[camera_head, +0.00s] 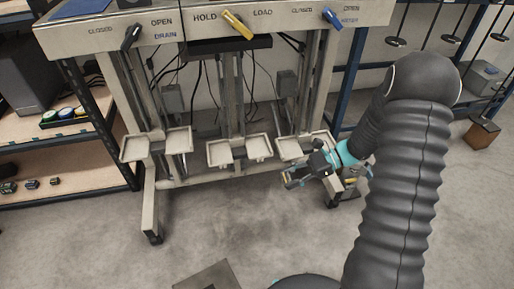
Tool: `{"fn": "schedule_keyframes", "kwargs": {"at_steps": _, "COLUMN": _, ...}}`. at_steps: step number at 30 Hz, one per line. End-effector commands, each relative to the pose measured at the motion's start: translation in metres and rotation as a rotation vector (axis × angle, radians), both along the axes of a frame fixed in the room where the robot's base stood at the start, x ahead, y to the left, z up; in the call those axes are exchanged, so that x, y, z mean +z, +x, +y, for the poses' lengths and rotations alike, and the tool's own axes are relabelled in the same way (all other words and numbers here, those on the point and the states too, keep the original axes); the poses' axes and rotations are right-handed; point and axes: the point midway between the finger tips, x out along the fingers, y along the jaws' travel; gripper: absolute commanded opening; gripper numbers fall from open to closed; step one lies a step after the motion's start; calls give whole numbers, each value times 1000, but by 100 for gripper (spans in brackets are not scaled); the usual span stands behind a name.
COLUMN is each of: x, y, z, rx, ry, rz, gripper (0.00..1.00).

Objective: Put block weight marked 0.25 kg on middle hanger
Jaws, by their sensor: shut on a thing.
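My gripper (292,178) is in front of and just below the right pair of pale trays (292,149). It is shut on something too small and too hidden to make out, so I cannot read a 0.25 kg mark. Slim black hangers with flat feet, including one hanger (450,39), hang in a row at the upper right. The row runs to the picture's edge, so I cannot tell which one is the middle hanger.
A pale lever frame (240,22) stands ahead, with more trays (222,153) at its middle and left. A shelf (75,170) with small weights is at the left. A brown box (482,132) stands at the right. The floor in front is mostly clear.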

Motion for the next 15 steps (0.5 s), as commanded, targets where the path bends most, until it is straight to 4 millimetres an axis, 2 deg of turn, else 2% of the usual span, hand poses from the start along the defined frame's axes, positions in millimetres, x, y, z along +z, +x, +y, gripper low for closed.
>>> {"fn": "schedule_keyframes", "kwargs": {"at_steps": 4, "x": 24, "y": 49, "z": 12, "rx": -286, "ry": -1, "rz": -5, "gripper": 0}}
{"fn": "schedule_keyframes", "kwargs": {"at_steps": 9, "x": 52, "y": 103, "z": 9, "rx": -560, "ry": -1, "rz": -6, "gripper": 0}}
{"fn": "schedule_keyframes", "kwargs": {"at_steps": 12, "x": 64, "y": 125, "z": 3, "rx": -673, "ry": -1, "rz": -5, "gripper": 0}}
{"fn": "schedule_keyframes", "kwargs": {"at_steps": 15, "x": 70, "y": 139, "z": -2, "rx": -741, "ry": -1, "rz": -3, "gripper": 0}}
